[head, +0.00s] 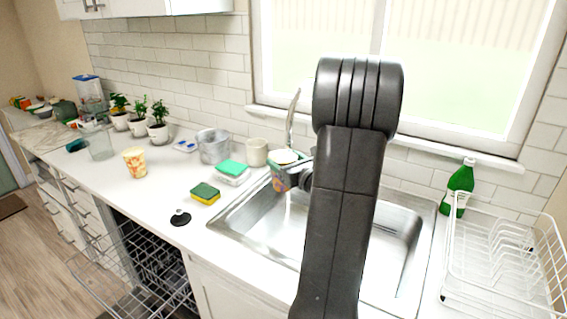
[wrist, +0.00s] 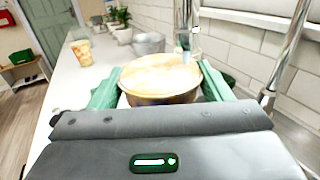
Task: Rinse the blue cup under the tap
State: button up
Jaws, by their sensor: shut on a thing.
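A patterned cup (head: 280,177) with bluish and orange colouring is in my gripper (head: 298,172), near the back left of the sink (head: 258,212). In the wrist view the cup (wrist: 160,82) stands about upright between the two green fingers, with its pale round top facing up. My gripper is shut on its sides. The chrome tap (head: 292,112) rises right behind the cup. In the wrist view its spout (wrist: 186,22) is over the far side of the cup, with a pale streak below it that looks like water. My arm hides part of the sink.
A yellow-green sponge (head: 205,194), a teal sponge on a dish (head: 231,170), a cream mug (head: 257,152) and a metal pot (head: 213,146) stand left of the sink. A green bottle (head: 458,187) and white dish rack (head: 500,262) are right. The dishwasher (head: 150,262) is open below.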

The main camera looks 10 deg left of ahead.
jog(key=shift+d, duration=0.15)
dwell(0.5)
jog(key=shift+s+d, duration=0.15)
jog(key=shift+d, duration=0.3)
jog(key=shift+a, duration=0.2)
jog(key=shift+w+a+b, duration=0.2)
jog(key=shift+a+b, duration=0.2)
jog(key=shift+d, duration=0.1)
jog(key=shift+s+d, duration=0.2)
jog(key=shift+d, duration=0.3)
jog(key=shift+s, duration=0.1)
jog(key=s+a+b, duration=0.1)
jog(key=s, duration=0.4)
jog(key=s+a+b, duration=0.1)
jog(key=s, duration=0.1)
jog(key=shift+s+a+b, duration=0.2)
jog(key=shift+a+b, duration=0.1)
jog(key=shift+a, duration=0.05)
